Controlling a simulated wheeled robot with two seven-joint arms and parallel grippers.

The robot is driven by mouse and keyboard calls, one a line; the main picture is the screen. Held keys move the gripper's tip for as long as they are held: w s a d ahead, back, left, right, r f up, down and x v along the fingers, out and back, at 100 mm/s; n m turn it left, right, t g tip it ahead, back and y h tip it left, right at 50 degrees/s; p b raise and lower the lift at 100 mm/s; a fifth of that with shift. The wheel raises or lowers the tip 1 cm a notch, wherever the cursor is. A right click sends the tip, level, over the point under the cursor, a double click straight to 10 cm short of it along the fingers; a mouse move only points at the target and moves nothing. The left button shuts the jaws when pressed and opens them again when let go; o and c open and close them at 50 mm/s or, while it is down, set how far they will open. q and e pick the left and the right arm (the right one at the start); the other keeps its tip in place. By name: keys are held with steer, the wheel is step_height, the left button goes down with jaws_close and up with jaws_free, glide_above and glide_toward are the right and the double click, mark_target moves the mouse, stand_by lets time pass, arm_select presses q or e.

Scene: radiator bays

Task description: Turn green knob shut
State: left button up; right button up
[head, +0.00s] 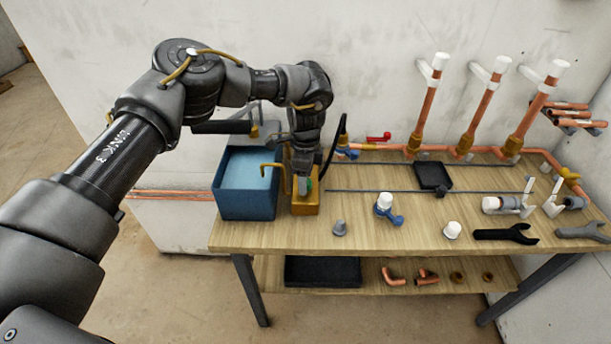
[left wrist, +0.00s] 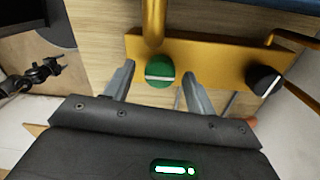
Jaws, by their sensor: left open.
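The green knob (left wrist: 160,76) is round with a white line across its face, lying nearly level in the left wrist view. It is mounted on a brass-coloured block (left wrist: 215,52), beside a black knob (left wrist: 263,80) with a white line. In the head view the brass block (head: 305,208) stands at the left end of the bench, and only an edge of the green knob (head: 309,184) shows. My left gripper (left wrist: 159,72) is open, with one finger on each side of the green knob. Gaps show beside it; I cannot tell its depth between the fingers.
A blue bin (head: 232,204) stands close left of the block, and a brass spout (head: 268,168) reaches over its rim.

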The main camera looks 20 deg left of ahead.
arm_select(q)
steer(key=shift+f, duration=0.2)
steer(key=shift+c, duration=0.3)
steer(key=c, duration=0.9)
steer(key=shift+c, duration=0.2)
